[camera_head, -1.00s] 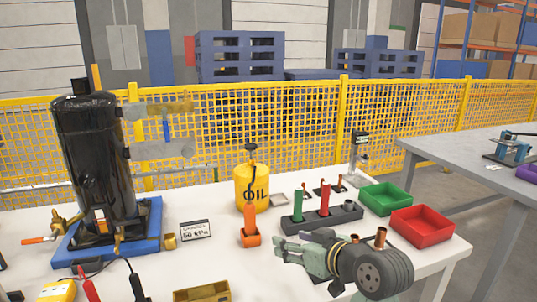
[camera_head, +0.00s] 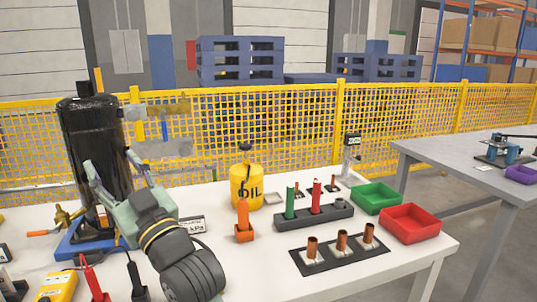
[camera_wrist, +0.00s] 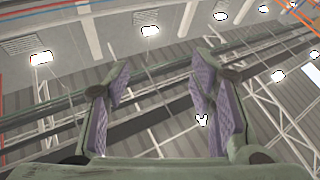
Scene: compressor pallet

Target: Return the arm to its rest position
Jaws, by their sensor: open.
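My gripper (camera_head: 110,166) is in front of the black compressor (camera_head: 92,140) at the left of the head view, its fingers spread and pointing up. The gripper and my wrist hide the compressor's lower right part and part of the small pressure sign (camera_head: 191,225). In the wrist view my gripper (camera_wrist: 157,72) is open, with nothing between its purple finger pads. Behind it only the hall ceiling and its lamps show.
The white table holds a yellow oil can (camera_head: 246,187), an orange-handled tool (camera_head: 243,220), a dark rack (camera_head: 315,213), a green bin (camera_head: 376,198), a red bin (camera_head: 409,222) and a black holder (camera_head: 333,258) with copper tubes. A yellow mesh fence (camera_head: 280,125) stands behind.

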